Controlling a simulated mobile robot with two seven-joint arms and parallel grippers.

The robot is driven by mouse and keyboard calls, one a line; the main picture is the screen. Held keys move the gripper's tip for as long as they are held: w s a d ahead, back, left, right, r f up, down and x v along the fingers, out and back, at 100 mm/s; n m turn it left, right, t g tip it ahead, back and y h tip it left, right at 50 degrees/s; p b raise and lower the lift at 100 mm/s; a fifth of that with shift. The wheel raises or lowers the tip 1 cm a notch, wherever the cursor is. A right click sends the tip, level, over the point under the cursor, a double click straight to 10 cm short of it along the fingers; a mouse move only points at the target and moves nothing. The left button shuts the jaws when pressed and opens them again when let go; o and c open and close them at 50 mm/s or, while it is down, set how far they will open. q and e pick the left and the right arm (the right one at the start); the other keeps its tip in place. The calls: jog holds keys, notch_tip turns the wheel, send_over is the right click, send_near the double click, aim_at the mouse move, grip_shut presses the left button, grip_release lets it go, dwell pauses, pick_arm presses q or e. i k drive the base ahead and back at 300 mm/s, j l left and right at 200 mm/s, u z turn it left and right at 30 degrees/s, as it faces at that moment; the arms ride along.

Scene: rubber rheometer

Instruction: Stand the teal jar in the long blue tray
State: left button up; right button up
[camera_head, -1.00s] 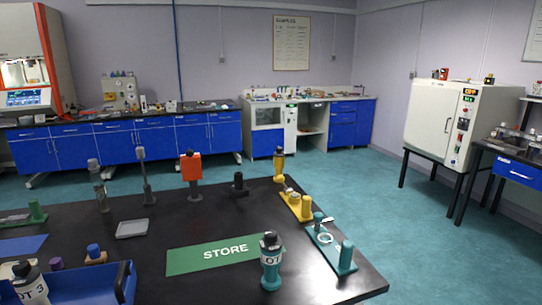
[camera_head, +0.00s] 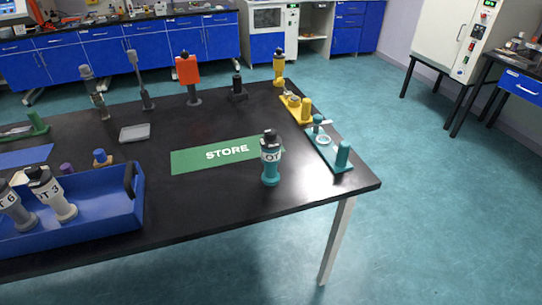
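The teal jar (camera_head: 270,172) stands upright on the black table, by the right end of the green STORE mat. It has a dark lid and a white label reading "OT"; the rest of the label is turned out of sight. The long blue tray (camera_head: 110,221) is at the table's front left, with a dark handle at its right end. Two grey jars, labelled 6 (camera_head: 14,212) and 3 (camera_head: 56,198), lean in its left part. The tray's right part looks empty; its left end is cut off by the frame. Neither gripper shows.
The green STORE mat (camera_head: 190,160) lies between tray and jar. A teal stand (camera_head: 328,150) and a yellow stand (camera_head: 296,108) line the right edge. A grey dish (camera_head: 134,133) and several upright tools stand behind. The front middle of the table (camera_head: 205,205) is clear.

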aim_at(108, 206)
jog(key=l+u, duration=0.2)
jog(key=u, duration=1.35)
